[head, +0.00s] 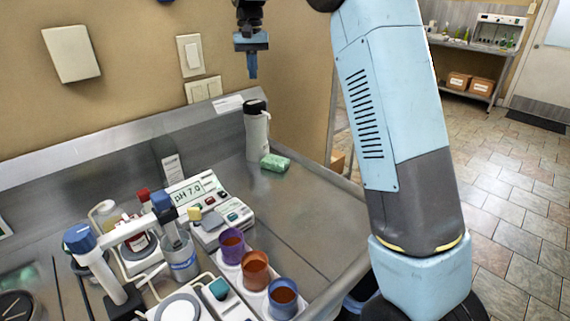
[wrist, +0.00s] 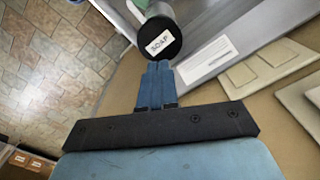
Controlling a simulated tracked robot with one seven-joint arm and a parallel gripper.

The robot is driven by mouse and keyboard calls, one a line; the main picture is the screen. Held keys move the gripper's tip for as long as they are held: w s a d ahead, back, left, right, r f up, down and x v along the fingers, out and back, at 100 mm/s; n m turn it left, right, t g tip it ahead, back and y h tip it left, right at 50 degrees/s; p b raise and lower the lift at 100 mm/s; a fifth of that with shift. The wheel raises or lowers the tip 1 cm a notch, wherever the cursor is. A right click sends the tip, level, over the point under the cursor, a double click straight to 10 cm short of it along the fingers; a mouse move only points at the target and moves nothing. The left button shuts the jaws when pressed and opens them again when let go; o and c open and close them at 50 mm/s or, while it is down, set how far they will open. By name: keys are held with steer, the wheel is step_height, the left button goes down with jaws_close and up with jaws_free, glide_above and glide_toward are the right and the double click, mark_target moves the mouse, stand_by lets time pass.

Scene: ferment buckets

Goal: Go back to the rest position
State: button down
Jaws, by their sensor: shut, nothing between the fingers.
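My gripper (head: 252,66) is raised in the air in front of the tan wall in the head view, pointing down. Its blue fingers are together with nothing between them; they also show in the wrist view (wrist: 157,72). Below it in the head view stands a white bottle (head: 257,135) with a dark top, on the metal counter (head: 300,205). In the wrist view the bottle's black lid (wrist: 160,38) bears a "SOAP" label and appears just beyond the fingertips. My gripper appears apart from it.
A green sponge (head: 275,163) lies beside the bottle. Purple, orange and blue cups (head: 255,270) stand at the counter's front, near a pH meter (head: 215,210) and a blue-capped stand (head: 80,240). Switch plates (head: 190,55) are on the wall. Tiled floor (head: 510,190) is open at right.

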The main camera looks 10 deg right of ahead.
steer(key=s+d+r+t, duration=0.1)
steer(key=s+d+r, duration=0.2)
steer(key=s+d, duration=0.5)
steer(key=s+d+r+t, duration=0.2)
steer(key=s+d+r, duration=0.25)
steer(key=s, duration=0.75)
steer(key=s+d+f+t, duration=0.1)
steer(key=s+d+f, duration=0.1)
steer(key=s, duration=0.5)
steer(key=s+d+f, duration=0.2)
steer(key=s+f, duration=0.3)
steer(key=s, duration=0.3)
steer(key=s+d+f+t, duration=0.1)
steer(key=s+d+f, duration=0.2)
steer(key=s, duration=0.5)
steer(key=shift+s+f+m+t, duration=0.2)
steer(key=shift+s+m+t, duration=0.1)
steer(key=shift+m, duration=0.1)
